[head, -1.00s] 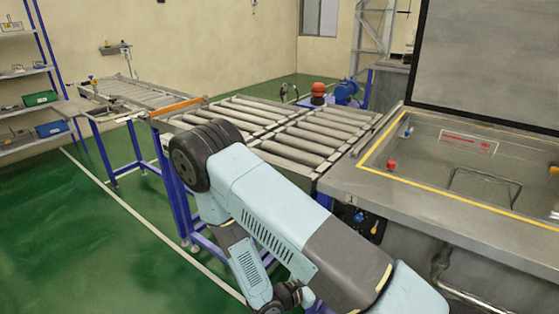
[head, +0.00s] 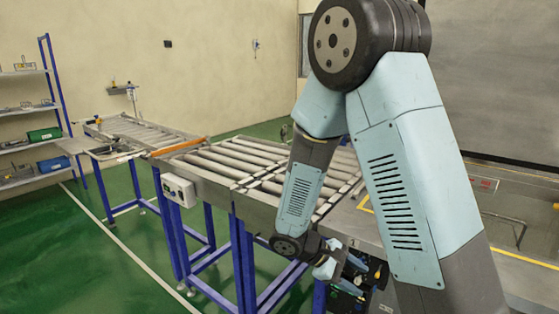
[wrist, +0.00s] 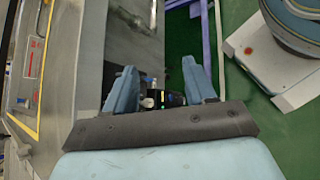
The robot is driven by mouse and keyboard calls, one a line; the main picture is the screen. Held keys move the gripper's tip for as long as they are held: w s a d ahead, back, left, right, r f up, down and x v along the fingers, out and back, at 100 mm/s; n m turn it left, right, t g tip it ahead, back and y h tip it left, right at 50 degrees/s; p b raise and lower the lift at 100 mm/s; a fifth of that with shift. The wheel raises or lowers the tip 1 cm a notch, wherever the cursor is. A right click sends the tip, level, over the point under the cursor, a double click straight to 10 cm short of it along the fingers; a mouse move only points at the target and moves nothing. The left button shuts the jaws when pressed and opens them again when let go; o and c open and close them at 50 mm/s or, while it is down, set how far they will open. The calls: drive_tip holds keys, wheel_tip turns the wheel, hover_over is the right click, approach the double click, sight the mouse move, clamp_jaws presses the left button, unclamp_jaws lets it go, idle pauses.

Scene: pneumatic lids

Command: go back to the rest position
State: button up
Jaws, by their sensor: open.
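My gripper (wrist: 160,88) shows in the wrist view with its two blue fingers apart and nothing held between them. It points down past the edge of the grey tank bench. In the head view my arm is folded up in front of the roller conveyor. My gripper (head: 330,265) hangs low at the arm's end, beside the bench front, and its fingers are small and partly hidden there. A dark fitting with small coloured parts (wrist: 172,98) shows beyond the fingers in the wrist view.
The roller conveyor (head: 225,160) on blue legs stands behind my arm. The tank bench (head: 530,275) with a yellow-edged basin is at the right, partly hidden by my arm. Shelves (head: 28,107) stand at the far left. Green floor (head: 130,270) is clear at the left.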

drive_tip(key=s+d+r+m+t+y, duration=0.1)
drive_tip(key=s+r+m+t+y, duration=0.1)
drive_tip(key=r, duration=0.6)
drive_tip(key=s+d+r+m+t+y, duration=0.2)
drive_tip(key=s+r+m+y, duration=0.2)
drive_tip(key=r, duration=0.5)
drive_tip(key=s+d+r+m+t+y, duration=0.1)
drive_tip(key=s+r+m+t+y, duration=0.2)
drive_tip(key=r, duration=0.6)
drive_tip(key=shift+s+d+r+m+y, duration=0.2)
drive_tip(key=shift+s+d+m+y, duration=0.3)
drive_tip(key=shift+s+y, duration=0.7)
drive_tip(key=shift+s+a, duration=0.15)
drive_tip(key=shift+s, duration=0.05)
